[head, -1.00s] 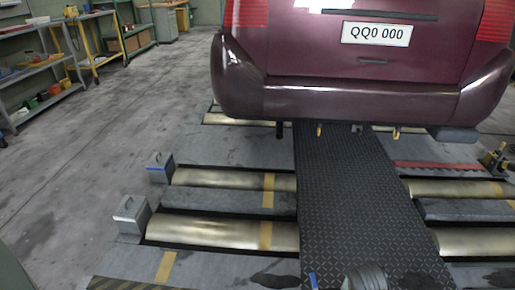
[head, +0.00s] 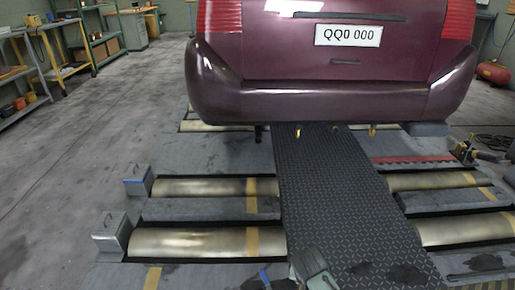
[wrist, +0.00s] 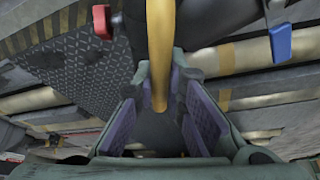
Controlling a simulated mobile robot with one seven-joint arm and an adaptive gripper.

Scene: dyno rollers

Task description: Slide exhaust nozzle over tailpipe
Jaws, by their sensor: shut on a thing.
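In the wrist view my gripper (wrist: 162,95) has its purple-padded fingers closed around a curved yellow bar (wrist: 160,45). The bar appears to be the handle of the dark exhaust nozzle (wrist: 232,57), which lies across the top with a red piece (wrist: 102,22) and a blue piece (wrist: 281,42) at its sides. In the head view part of my gripper (head: 315,270) shows at the bottom edge, with the blue piece (head: 264,276) to its left. A short dark pipe (head: 258,133), likely the tailpipe, hangs under the car's bumper, far ahead of my gripper. Most of the nozzle is out of the head view.
The maroon car (head: 330,100) stands ahead. A black diamond-plate walkway (head: 335,190) runs under it between metal rollers (head: 215,187). Grey boxes (head: 112,232) stand at left, with open floor (head: 70,160) beyond. Yellow hooks (head: 373,130) hang below the bumper.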

